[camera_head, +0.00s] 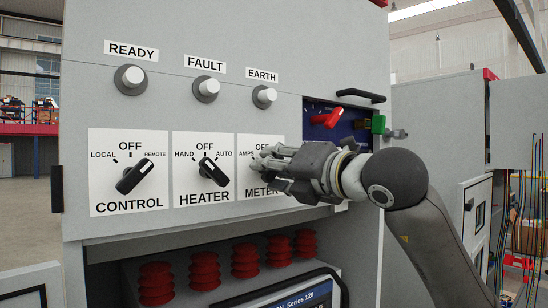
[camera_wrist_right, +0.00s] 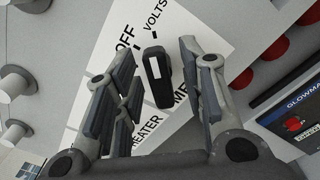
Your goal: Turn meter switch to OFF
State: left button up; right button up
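The meter switch is a black elongated knob (camera_wrist_right: 158,80) with a white mark, on a white METER plate (camera_head: 246,149). In the right wrist view its marked end points toward VOLTS, away from OFF. My right gripper (camera_head: 268,163) is at the METER plate in the head view and hides the knob there. In the right wrist view the gripper (camera_wrist_right: 157,72) is open, its fingers on both sides of the knob with gaps visible. Whether the fingertips reach as deep as the knob is hard to tell. My left gripper is not in view.
The CONTROL switch (camera_head: 134,176) and HEATER switch (camera_head: 213,171) sit left of the METER plate. READY (camera_head: 130,79), FAULT (camera_head: 206,89) and EARTH (camera_head: 264,96) buttons protrude above. A red handle (camera_head: 327,116) is at upper right. Red ribbed insulators (camera_head: 245,261) stand below.

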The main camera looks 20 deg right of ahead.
jog(key=shift+w+a, duration=0.1)
jog(key=shift+w, duration=0.25)
grip_shut()
jog(key=shift+f, duration=0.1)
